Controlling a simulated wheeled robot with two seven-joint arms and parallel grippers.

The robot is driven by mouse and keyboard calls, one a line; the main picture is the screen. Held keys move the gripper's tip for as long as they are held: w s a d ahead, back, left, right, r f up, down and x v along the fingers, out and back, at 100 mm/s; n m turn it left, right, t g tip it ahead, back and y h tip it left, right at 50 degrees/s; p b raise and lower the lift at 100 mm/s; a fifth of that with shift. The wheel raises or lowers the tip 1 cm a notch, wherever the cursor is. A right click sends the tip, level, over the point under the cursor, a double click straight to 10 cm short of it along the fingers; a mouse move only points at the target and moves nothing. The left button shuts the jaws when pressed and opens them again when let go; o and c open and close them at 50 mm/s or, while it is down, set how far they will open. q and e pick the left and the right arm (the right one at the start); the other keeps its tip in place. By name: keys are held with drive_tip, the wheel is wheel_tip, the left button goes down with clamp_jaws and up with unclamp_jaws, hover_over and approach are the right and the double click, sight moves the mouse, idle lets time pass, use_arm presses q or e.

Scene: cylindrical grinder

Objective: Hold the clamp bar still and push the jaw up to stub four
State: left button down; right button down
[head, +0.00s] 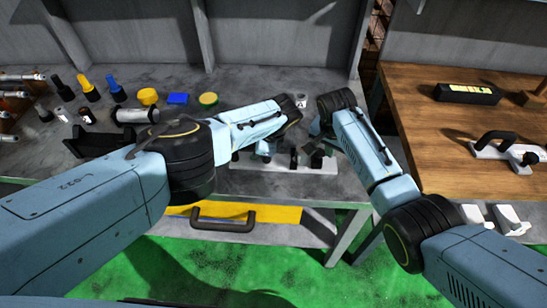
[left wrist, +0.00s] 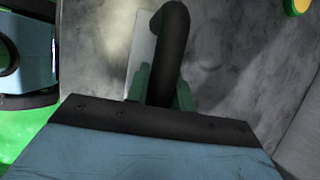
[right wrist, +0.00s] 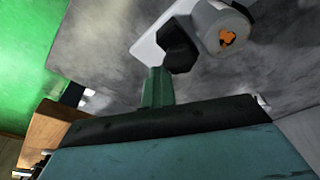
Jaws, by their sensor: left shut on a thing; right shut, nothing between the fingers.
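The clamp bar's white base (head: 322,166) lies flat near the front edge of the grey bench in the head view. My left gripper (head: 262,152) is shut on its dark curved handle (left wrist: 171,45), with a green finger on either side. My right gripper (head: 316,146) is shut and empty at the bar's right part. In the right wrist view its green fingertips (right wrist: 158,80) are together, close beside a black block (right wrist: 178,48) on the white bar, seemingly the jaw. I cannot tell whether they touch. The stubs cannot be made out.
A grey round piece with an orange mark (right wrist: 225,38) stands close to the black block. The wooden bench (head: 425,125) on the right holds another black-handled fixture (head: 497,148).

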sight(319, 151)
use_arm(q)
drive_tip(key=shift+d, duration=0.25)
use_arm(e)
drive_tip(key=shift+a+r, duration=0.1)
drive_tip(key=shift+a, duration=1.45)
drive_tip(key=shift+w+d+r, duration=0.1)
drive_tip(key=shift+d+r, duration=0.05)
drive_tip(key=shift+r, duration=1.2)
use_arm(q)
drive_tip(key=shift+a, duration=0.25)
use_arm(e)
drive_tip(key=shift+d+r, duration=0.3)
drive_tip(key=shift+r, duration=0.75)
drive_tip(key=shift+d+r, duration=0.25)
drive_tip(key=shift+r, duration=0.8)
use_arm(q)
drive_tip(key=shift+a, duration=0.1)
drive_tip(key=c, duration=1.1)
unclamp_jaws()
drive_tip(key=shift+d+r, duration=0.15)
drive_tip(key=shift+d, duration=0.05)
